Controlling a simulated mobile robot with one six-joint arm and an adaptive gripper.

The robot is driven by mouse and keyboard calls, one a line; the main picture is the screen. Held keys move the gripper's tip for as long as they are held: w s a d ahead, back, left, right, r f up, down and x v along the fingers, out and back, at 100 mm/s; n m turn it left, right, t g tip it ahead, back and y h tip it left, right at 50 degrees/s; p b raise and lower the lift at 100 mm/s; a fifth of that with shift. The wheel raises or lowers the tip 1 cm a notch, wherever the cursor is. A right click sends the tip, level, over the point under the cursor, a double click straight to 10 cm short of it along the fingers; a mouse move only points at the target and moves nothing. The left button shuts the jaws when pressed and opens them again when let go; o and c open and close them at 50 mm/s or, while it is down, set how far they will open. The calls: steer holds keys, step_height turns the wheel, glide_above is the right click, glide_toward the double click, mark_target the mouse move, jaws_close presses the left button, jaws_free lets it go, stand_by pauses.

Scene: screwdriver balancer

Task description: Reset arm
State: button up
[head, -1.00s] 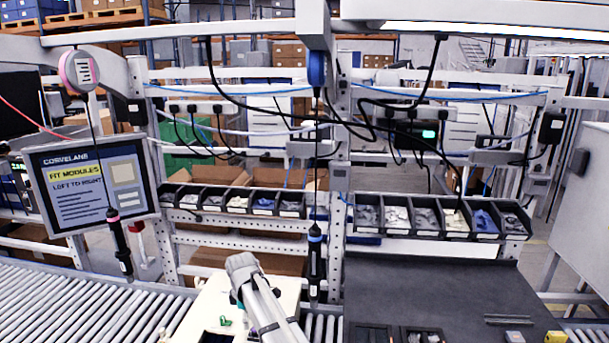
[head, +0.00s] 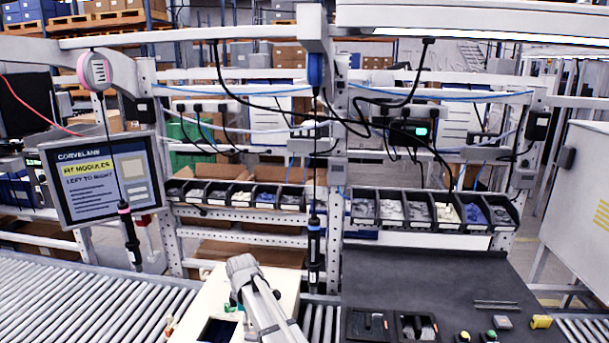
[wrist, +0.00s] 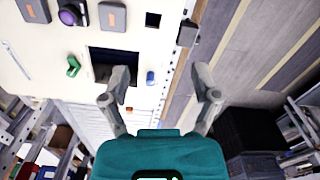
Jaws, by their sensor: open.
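My gripper (wrist: 163,84) shows in the wrist view with its two grey fingers spread wide and nothing between them. It is above a cream panel (wrist: 40,85), near the panel's edge; I cannot tell the height. The panel has a dark square opening, partly behind the left finger. In the head view my arm rises from the bottom centre, over the cream panel (head: 203,300); the gripper's fingers cannot be made out there. A black screwdriver with a blue band (head: 314,250) hangs upright just right of the arm. Another with a pink band (head: 131,238) hangs at the left.
Parts bins (head: 430,212) line the back rail. A dark mat (head: 420,275) lies at the right with black trays and small coloured parts at its front. A roller conveyor (head: 80,300) runs at the left. A green piece (wrist: 73,66) lies on the panel.

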steer(key=s+d+f+m+b, duration=0.3)
steer(key=s+d+m, duration=0.2)
steer(key=d, duration=0.6)
steer(key=s+d+f+m+b, duration=0.4)
steer(key=s+d+m, duration=0.2)
steer(key=d, duration=0.5)
steer(key=s+d+f+m+b, duration=0.3)
steer(key=d+m, duration=0.4)
steer(key=d, duration=0.5)
steer(key=s+f, duration=0.1)
steer(key=s, duration=0.1)
steer(key=shift+s+m+b, duration=0.35)
steer(key=shift+m+b, duration=0.05)
